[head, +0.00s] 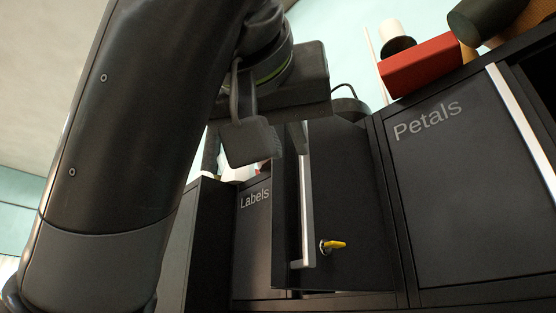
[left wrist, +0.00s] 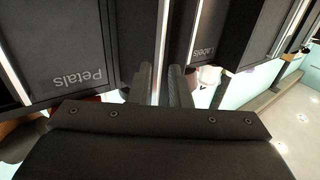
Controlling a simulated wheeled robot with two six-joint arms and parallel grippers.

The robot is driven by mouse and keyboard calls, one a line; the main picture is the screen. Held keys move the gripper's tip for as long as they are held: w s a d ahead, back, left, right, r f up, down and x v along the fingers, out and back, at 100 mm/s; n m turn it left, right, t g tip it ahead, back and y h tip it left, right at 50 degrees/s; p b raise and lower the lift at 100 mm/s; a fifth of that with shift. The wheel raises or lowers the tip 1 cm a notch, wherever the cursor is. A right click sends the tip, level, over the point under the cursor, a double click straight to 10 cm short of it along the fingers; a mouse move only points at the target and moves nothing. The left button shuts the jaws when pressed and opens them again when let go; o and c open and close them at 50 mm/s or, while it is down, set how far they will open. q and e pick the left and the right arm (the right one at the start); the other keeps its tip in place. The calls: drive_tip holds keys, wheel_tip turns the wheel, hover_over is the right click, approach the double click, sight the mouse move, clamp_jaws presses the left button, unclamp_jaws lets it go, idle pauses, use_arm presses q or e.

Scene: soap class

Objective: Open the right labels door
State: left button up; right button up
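The right Labels door (head: 355,195) is a dark panel standing ajar, its handle side swung out in front of the left Labels door (head: 254,245). A long pale bar handle (head: 307,215) runs along its left edge, and a yellow key-like piece (head: 335,244) sticks out near it. My left gripper (head: 284,140) is at the upper part of this handle. In the left wrist view, the two dark fingers (left wrist: 161,88) are close together with the pale handle (left wrist: 162,45) between them; the exact contact is hard to see. My right gripper is not in view.
The Petals door (head: 465,185) is shut, just right of the Labels cabinet, with its own pale handle (head: 522,122). A red box (head: 418,66) and other items stand on top. My left arm covers much of the left side of the head view.

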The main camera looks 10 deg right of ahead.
use_arm(q)
drive_tip(key=shift+v, duration=1.1)
